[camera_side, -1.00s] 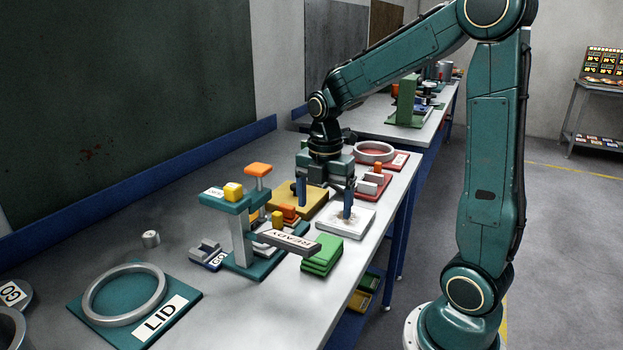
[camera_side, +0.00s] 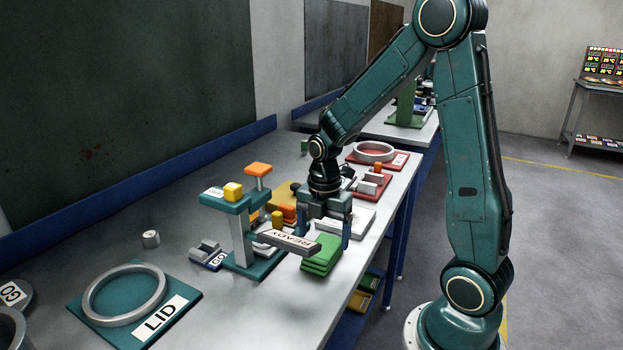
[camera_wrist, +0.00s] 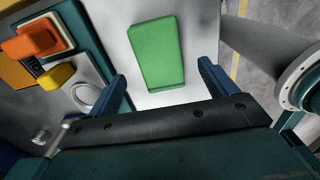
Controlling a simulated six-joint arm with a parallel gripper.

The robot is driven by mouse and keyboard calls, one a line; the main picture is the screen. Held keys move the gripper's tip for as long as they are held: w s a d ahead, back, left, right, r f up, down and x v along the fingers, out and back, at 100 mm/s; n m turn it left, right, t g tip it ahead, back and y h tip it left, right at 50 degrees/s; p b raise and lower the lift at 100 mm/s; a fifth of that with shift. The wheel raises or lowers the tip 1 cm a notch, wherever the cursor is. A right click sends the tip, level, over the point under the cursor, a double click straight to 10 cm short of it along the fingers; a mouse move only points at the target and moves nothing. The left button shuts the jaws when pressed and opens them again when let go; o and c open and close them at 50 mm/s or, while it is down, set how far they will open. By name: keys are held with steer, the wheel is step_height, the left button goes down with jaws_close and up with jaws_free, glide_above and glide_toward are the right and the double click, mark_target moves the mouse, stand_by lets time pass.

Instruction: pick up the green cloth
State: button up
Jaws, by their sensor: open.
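The green cloth (camera_side: 322,254) is a folded stack lying on the grey bench near its right edge, just beside the READY sign. In the wrist view the green cloth (camera_wrist: 157,53) shows as a rectangle ahead of the fingers, roughly in line with the gap between them. My gripper (camera_side: 326,236) is open and empty, with its blue fingers pointing down, behind the cloth in the side view.
A teal stand (camera_side: 243,226) with a READY sign (camera_side: 289,241) reaching toward the cloth is close on the left. A white tray (camera_side: 352,221) and a red tray (camera_side: 381,187) lie behind. Bare bench lies in front, toward the LID plate (camera_side: 193,299).

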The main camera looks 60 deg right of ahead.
steer(key=shift+f, duration=2.25)
steer(key=c, duration=1.1)
steer(key=shift+r, duration=0.15)
steer(key=shift+r, duration=4.9)
